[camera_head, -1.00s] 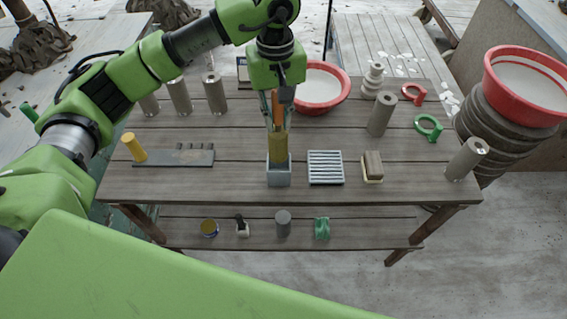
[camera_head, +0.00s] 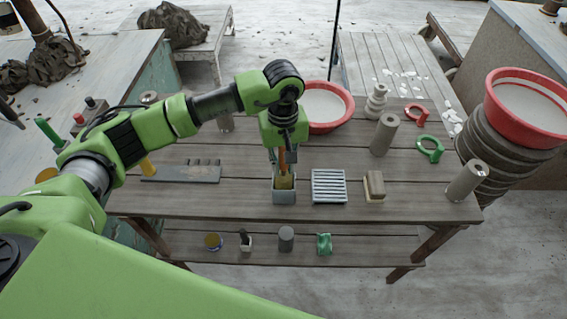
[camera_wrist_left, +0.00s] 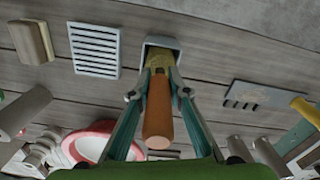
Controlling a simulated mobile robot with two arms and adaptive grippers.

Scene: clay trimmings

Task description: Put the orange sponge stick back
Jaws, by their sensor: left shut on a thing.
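The orange sponge stick has an orange handle (camera_wrist_left: 158,125) and a yellow sponge end (camera_head: 284,182). My left gripper (camera_head: 283,160) points down and is shut on the stick's handle; its two fingers (camera_wrist_left: 158,95) show on either side of it in the left wrist view. The stick is roughly upright. The sponge end sits inside the mouth of a small grey square holder (camera_head: 284,198), and its lower part is hidden by the holder walls. The holder's rim also shows in the left wrist view (camera_wrist_left: 174,42). My right gripper is not in view.
A slatted grey rack (camera_head: 329,187) and a sponge block (camera_head: 374,186) stand right of the holder. A dark tool strip (camera_head: 185,173) lies to the left. A red basin (camera_head: 340,118) and grey cylinders, one of them here (camera_head: 384,135), stand behind and to the right.

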